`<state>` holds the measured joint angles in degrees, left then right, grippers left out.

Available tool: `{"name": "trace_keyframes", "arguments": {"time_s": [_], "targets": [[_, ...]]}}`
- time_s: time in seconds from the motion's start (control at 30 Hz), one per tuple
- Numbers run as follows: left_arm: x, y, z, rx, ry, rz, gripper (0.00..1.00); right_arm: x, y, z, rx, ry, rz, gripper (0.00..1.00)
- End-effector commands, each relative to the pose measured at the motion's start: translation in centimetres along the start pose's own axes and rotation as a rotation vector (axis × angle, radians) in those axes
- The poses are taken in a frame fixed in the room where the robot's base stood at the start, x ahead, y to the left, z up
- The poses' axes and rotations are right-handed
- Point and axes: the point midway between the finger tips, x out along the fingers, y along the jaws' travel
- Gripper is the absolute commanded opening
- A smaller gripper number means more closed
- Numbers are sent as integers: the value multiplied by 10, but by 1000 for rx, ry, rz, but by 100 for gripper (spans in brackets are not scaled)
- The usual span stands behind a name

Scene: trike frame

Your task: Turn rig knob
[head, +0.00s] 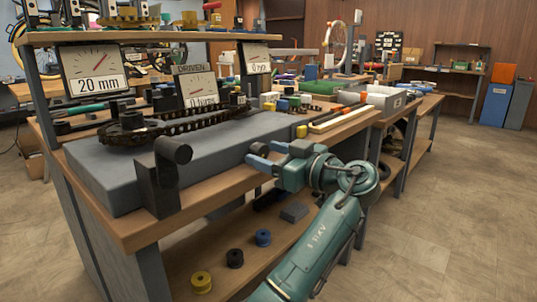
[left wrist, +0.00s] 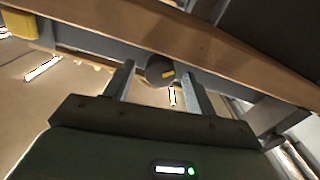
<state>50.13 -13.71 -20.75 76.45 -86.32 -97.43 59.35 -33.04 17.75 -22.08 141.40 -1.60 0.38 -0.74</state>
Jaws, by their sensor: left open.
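The rig is a grey slab (head: 110,178) on the workbench, carrying a dark chain and sprocket (head: 133,128). A black bracket with a round black knob (head: 176,150) stands at the slab's front edge. In the left wrist view a dark round knob (left wrist: 160,69) with a yellow mark shows between the two fingers. My left gripper (head: 256,157) is open, its blue fingers pointing left toward the knob, with a gap between them in the head view. The left gripper's fingers (left wrist: 158,88) also show in the left wrist view, with nothing visibly gripped. My right gripper is not in view.
Dial signs stand behind the slab: one reads 20 mm (head: 94,72), another is labelled DRIVEN (head: 197,86). Yellow and blue blocks (head: 290,105) lie right of the chain. The floor at right is clear.

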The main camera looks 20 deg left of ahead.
Motion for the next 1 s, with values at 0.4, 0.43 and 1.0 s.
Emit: {"name": "trace_keyframes", "arguments": {"time_s": [0.4, 0.43, 1.0], "targets": [[0, 0, 0, 0, 0, 0, 25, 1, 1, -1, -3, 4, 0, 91], [0, 0, 0, 0, 0, 0, 22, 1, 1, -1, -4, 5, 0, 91], [1, 1, -7, 363, -1, 0, 11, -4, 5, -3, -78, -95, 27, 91]]}}
